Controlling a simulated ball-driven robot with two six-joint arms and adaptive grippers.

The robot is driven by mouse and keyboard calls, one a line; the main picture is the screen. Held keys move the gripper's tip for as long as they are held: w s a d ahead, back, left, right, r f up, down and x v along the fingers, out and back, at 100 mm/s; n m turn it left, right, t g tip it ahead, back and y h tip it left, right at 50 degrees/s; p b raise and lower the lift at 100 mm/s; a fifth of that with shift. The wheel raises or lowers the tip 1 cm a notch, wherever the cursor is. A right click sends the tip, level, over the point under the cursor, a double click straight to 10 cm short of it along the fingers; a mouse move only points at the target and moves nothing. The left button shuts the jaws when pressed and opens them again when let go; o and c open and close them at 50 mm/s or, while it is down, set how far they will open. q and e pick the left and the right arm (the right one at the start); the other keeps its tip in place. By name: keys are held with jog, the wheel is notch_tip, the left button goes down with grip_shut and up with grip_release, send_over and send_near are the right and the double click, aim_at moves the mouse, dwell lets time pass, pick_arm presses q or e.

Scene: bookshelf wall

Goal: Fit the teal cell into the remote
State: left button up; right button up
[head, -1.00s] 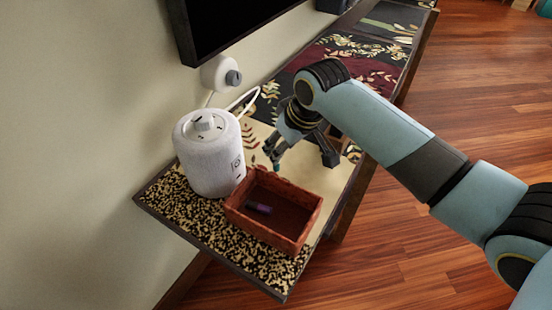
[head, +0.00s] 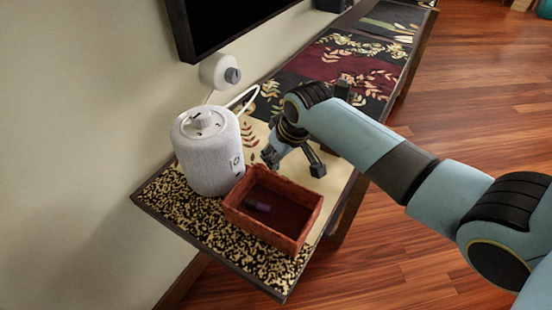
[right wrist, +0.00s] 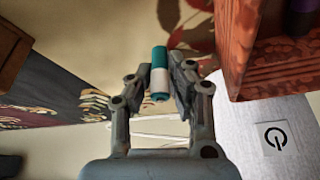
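The teal cell (right wrist: 159,72), with a white band in the middle and a teal far end, stands between the fingers of my right gripper (right wrist: 162,84) in the right wrist view. The pads appear to touch it on both sides. In the head view my right gripper (head: 270,158) hangs over the pale part of the runner, just behind the red-brown box and right of the white speaker; the cell is hard to make out there. I cannot pick out the remote with certainty; a dark upright object (head: 343,88) shows partly behind my right arm. My left gripper is out of view.
The red-brown open box (head: 295,240) holds a dark purple cell (head: 258,206). The white cylindrical speaker (head: 208,155) stands beside it near the wall. A screen (head: 225,25) hangs above. The patterned shelf (head: 350,70) extends away, mostly clear.

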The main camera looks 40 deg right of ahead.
grip_shut()
